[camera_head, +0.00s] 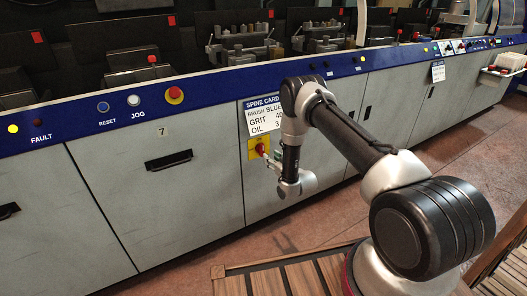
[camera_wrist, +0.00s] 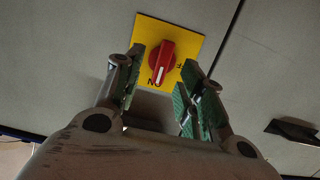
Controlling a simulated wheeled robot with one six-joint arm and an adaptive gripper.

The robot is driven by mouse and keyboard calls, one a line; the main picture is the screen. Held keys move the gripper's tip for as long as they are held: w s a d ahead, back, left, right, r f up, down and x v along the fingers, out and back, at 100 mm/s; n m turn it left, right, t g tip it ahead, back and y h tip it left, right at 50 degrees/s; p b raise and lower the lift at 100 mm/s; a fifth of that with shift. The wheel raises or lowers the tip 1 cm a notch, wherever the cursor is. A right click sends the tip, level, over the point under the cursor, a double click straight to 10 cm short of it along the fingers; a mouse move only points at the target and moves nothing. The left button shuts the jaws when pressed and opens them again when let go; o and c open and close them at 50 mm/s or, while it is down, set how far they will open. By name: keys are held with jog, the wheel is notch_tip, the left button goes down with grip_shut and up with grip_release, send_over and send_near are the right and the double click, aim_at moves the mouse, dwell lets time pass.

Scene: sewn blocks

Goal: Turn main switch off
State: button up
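The main switch is a red rotary knob (camera_wrist: 162,62) on a yellow plate (camera_wrist: 190,43) on the machine front. In the head view the red knob (camera_head: 261,149) and yellow plate (camera_head: 252,154) show below the spine card. My gripper (camera_wrist: 163,64) is open, with one green-padded finger on each side of the knob and visible gaps between. Whether the fingertips reach the knob's depth I cannot tell. In the head view my gripper (camera_head: 274,160) faces the plate.
The grey machine front (camera_head: 205,190) runs along the row, with a dark handle (camera_wrist: 294,130) right of the switch. Above are the emergency stop (camera_head: 174,95), reset (camera_head: 103,107) and jog (camera_head: 134,100) buttons. A slatted wooden platform (camera_head: 300,277) lies on the floor.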

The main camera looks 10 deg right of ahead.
aim_at(263, 150)
jog(key=shift+t+y, duration=0.4)
jog(key=shift+t, duration=0.5)
jog(key=x, duration=0.7)
jog(key=shift+a+r, duration=0.25)
jog(key=shift+a, duration=0.05)
grip_shut()
